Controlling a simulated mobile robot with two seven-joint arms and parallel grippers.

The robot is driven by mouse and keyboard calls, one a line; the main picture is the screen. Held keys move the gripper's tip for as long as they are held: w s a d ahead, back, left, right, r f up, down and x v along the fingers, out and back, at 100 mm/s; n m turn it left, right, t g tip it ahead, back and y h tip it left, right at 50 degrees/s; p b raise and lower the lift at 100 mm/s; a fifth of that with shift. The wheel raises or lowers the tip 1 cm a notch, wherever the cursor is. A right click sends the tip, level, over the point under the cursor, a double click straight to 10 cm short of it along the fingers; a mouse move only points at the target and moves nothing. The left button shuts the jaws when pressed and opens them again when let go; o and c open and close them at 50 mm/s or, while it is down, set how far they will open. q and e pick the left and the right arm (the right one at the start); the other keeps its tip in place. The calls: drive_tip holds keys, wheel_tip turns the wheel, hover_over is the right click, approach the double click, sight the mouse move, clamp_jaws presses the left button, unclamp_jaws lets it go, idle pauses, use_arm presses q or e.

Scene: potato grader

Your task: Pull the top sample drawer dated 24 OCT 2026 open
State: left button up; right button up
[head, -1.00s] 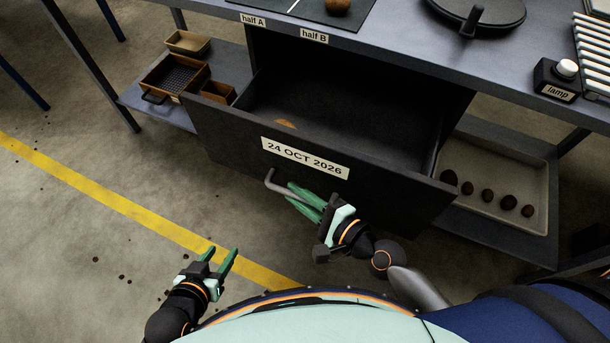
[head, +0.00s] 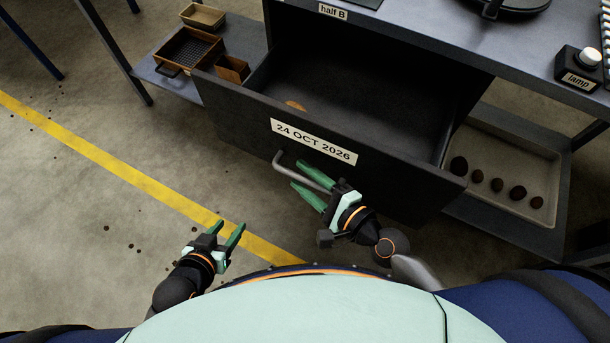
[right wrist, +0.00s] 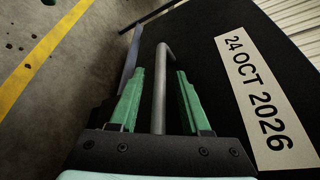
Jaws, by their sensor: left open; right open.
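The dark sample drawer (head: 237,128) labelled 24 OCT 2026 (head: 314,142) stands pulled well out from under the bench, its inside showing. A small orange-brown piece (head: 296,105) lies on its floor. Its grey bar handle (head: 303,170) sits on the front below the label. My right gripper (head: 308,182) is open at the handle, fingers on either side of it. In the right wrist view the handle (right wrist: 160,95) runs between the two green fingers (right wrist: 156,92), with gaps visible. My left gripper (head: 226,234) is open and empty over the floor at lower left.
The bench top (head: 420,30) above carries a lamp switch box (head: 579,75). A tray (head: 535,150) with several dark potatoes is on the lower shelf at right. Small brown boxes (head: 190,48) are on the left shelf.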

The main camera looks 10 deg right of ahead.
drive_tip(key=shift+s, duration=0.1)
drive_tip(key=b+v, duration=0.2)
drive_tip(key=v, duration=1)
drive_tip(key=shift+s+d, duration=0.1)
drive_tip(key=shift+s, duration=0.05)
idle(0.5)
